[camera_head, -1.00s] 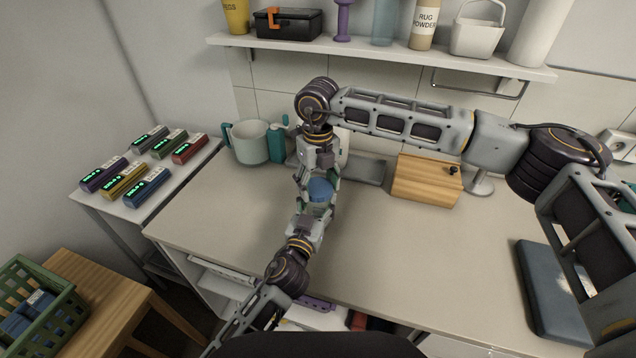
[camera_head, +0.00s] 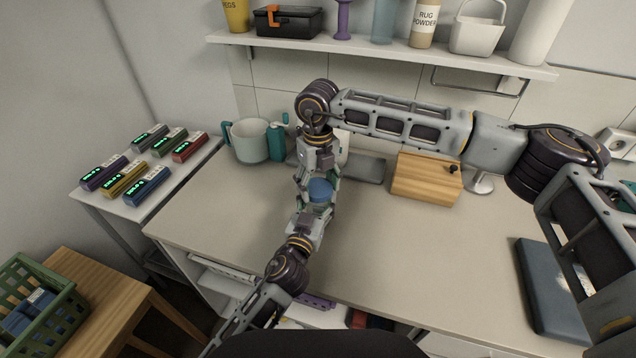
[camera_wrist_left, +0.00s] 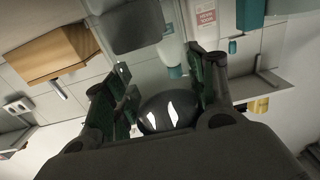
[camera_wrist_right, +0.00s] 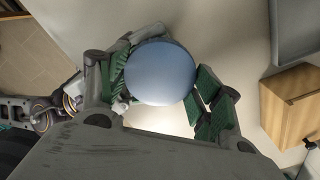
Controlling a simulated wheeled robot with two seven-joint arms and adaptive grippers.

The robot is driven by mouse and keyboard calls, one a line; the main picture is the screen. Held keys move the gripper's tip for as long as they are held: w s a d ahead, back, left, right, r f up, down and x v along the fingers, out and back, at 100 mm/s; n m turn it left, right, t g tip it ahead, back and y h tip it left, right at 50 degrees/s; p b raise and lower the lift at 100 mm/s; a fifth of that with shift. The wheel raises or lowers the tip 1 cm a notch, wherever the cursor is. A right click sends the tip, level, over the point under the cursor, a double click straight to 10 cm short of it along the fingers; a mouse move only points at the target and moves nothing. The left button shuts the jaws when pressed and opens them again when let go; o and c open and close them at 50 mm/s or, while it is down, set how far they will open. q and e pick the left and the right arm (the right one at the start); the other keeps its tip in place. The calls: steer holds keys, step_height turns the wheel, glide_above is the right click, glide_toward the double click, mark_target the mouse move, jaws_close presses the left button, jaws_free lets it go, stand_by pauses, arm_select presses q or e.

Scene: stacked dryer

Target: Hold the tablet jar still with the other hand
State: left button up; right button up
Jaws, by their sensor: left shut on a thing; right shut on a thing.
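The tablet jar (camera_head: 320,190) stands over the counter with its blue lid showing, between my two grippers. My left gripper (camera_head: 316,208) comes from the near side and is shut on the jar. My right gripper (camera_head: 321,177) comes from the far side and is shut on it too. In the right wrist view the round blue lid (camera_wrist_right: 160,73) sits between the green finger pads. In the left wrist view a dark, glossy rounded surface (camera_wrist_left: 168,112) shows between the fingers. The fingers hide most of the jar's body, and its contact with the counter cannot be seen.
A grey pot (camera_head: 252,142) and a teal grinder (camera_head: 277,142) stand behind at the left. A wooden box (camera_head: 426,180) stands at the right, and a dark blue slab (camera_head: 548,290) lies at the front right. Counter on both sides of the jar is clear.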

steer(key=shift+f, duration=0.15)
steer(key=m, duration=1.9)
steer(key=shift+m, duration=0.3)
steer(key=m, duration=0.6)
stand_by(0.5)
steer(key=o, duration=0.7)
